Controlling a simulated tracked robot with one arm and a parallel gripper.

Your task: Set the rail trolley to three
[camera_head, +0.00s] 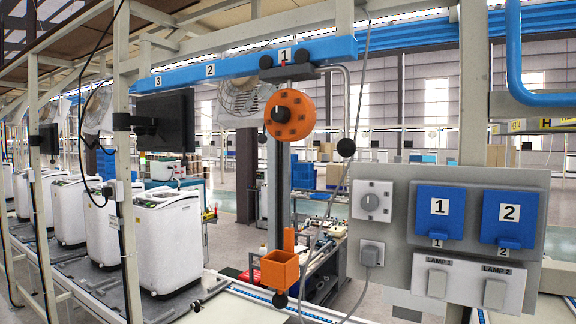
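The blue overhead rail (232,69) runs across the upper left and carries number plates 3 (158,81), 2 (210,70) and 1 (284,55). The rail trolley (288,72), dark with round wheels, sits on the rail at plate 1, its small red mark just under that number. A round orange unit (290,116) with a black knob hangs below the trolley. A bent grey rod runs from the trolley's right side down to a black ball (346,147). My gripper is not visible in this view.
An orange bin (279,270) is below the trolley. A black monitor (166,122) and upright posts stand near the rail's left part.

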